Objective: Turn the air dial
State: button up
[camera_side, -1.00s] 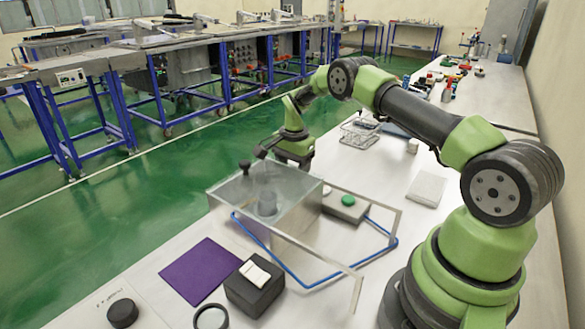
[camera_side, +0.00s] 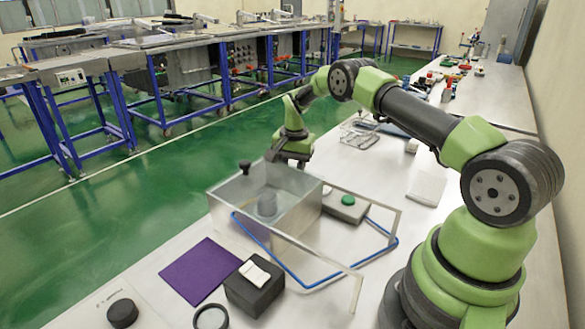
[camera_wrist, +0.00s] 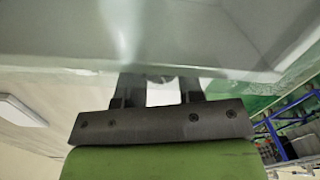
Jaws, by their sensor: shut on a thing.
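A black round dial (camera_side: 122,313) sits on a pale labelled plate at the lower left in the side view; I take it for the air dial. My gripper (camera_side: 272,155) is far from it, at the back edge of a clear box (camera_side: 290,222). In the wrist view, the fingers (camera_wrist: 160,88) reach up to a grey see-through sheet (camera_wrist: 150,45), whose edge hides their tips.
A blue bent rod (camera_side: 300,284) and a pale frame (camera_side: 356,290) stick out in front of the box. A purple mat (camera_side: 200,271), a black block (camera_side: 254,290) and a ring (camera_side: 211,318) lie at the front. A green-button unit (camera_side: 346,205) stands to the right.

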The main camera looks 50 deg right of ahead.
jog(key=shift+n, duration=1)
jog(key=o, duration=0.9)
jog(key=shift+r, duration=0.1)
notch_tip(320, 180, up, 10)
jog(key=shift+s+d+f, duration=0.1)
jog(key=shift+s+f, duration=0.05)
